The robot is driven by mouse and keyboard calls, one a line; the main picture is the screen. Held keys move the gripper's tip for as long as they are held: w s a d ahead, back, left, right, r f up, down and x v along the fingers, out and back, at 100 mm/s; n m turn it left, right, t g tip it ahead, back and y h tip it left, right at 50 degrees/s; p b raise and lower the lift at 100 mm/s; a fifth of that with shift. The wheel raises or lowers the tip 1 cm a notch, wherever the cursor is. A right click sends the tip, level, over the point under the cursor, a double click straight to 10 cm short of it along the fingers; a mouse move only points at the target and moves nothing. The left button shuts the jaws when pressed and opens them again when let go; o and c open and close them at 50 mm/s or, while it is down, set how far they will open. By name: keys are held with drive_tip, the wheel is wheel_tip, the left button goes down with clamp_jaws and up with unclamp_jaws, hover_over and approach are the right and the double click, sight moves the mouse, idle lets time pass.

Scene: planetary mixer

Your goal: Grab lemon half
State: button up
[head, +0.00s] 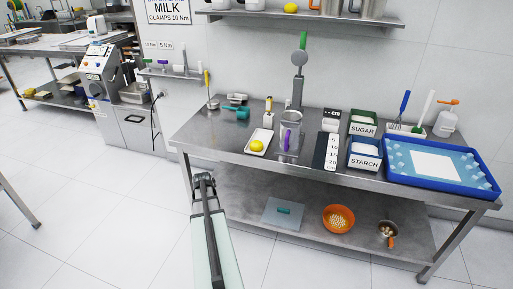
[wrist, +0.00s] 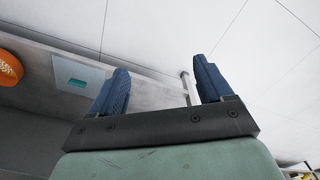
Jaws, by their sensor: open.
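A yellow lemon piece (head: 257,146) lies on a small white tray (head: 262,137) near the front left edge of the steel table, in the head view. I cannot tell from here whether it is a half. My gripper (head: 204,179) is in front of the table's left end, left of the tray and apart from it. In the wrist view my gripper (wrist: 160,84) has its two blue fingers wide apart, with nothing held between them. The lemon piece does not show in the wrist view.
The steel table (head: 225,145) holds a clear jug (head: 291,137) right of the tray, sugar (head: 363,123) and starch (head: 365,153) boxes, and a blue tray (head: 400,176). An orange bowl (head: 339,218) stands on the lower shelf. Another yellow fruit (head: 291,8) sits on the wall shelf.

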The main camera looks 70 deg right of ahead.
drive_tip(key=s+d+r+m+h, duration=0.1)
drive_tip(key=s+d+r, duration=0.1)
drive_tip(key=d+r, duration=0.35)
drive_tip(key=s+d+r+m, duration=0.1)
drive_tip(key=s+d+r, duration=0.15)
drive_tip(key=d, duration=0.55)
wheel_tip(320, 180, up, 23)
drive_tip(key=n+y, duration=0.1)
drive_tip(key=n, duration=0.5)
hover_over(256, 141)
wheel_tip(256, 141, down, 14)
drive_tip(key=shift+r, duration=0.1)
drive_tip(key=shift+c, duration=0.5)
